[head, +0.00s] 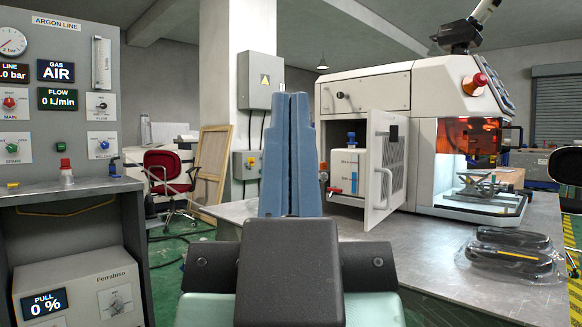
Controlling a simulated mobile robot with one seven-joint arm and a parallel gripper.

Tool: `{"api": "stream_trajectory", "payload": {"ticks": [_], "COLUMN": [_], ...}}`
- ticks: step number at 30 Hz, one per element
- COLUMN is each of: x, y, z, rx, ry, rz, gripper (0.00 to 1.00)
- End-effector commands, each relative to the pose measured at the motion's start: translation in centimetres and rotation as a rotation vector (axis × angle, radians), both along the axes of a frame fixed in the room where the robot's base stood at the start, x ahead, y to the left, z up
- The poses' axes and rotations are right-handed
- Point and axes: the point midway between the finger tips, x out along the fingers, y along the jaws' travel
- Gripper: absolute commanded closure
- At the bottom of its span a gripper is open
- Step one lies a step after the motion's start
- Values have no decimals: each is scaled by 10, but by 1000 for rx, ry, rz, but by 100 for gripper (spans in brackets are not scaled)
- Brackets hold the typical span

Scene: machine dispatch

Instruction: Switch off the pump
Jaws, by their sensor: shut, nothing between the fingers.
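No label reading "pump" is legible in the head view. A white unit (346,172) with a blue cap, a blue-marked gauge strip and red knobs stands inside the open cabinet of the white machine (440,90). A floor unit (80,290) marked "Ferrabiso" at lower left has a dial (116,301) and a display reading "PULL 0 %". I cannot tell which is the pump. My gripper (289,98) is in the middle foreground, its blue fingers together and empty. It appears in front of the pillar, touching nothing visible, and hides part of the background.
The argon line panel (72,125) with knobs stands at left above a grey shelf (70,190). The cabinet door (385,160) juts open over the metal table (420,235). A bagged black item (510,250) lies on the table's right. A red chair (165,175) stands behind.

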Motion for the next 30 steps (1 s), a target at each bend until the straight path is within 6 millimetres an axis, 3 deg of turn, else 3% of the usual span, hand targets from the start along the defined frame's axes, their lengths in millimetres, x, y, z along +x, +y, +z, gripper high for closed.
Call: {"api": "stream_trajectory", "payload": {"ticks": [1, 30], "x": [0, 0], "y": [0, 1], "z": [31, 357], "rx": [0, -1], "ry": [-1, -1], "rz": [0, 2], "gripper": [100, 100]}}
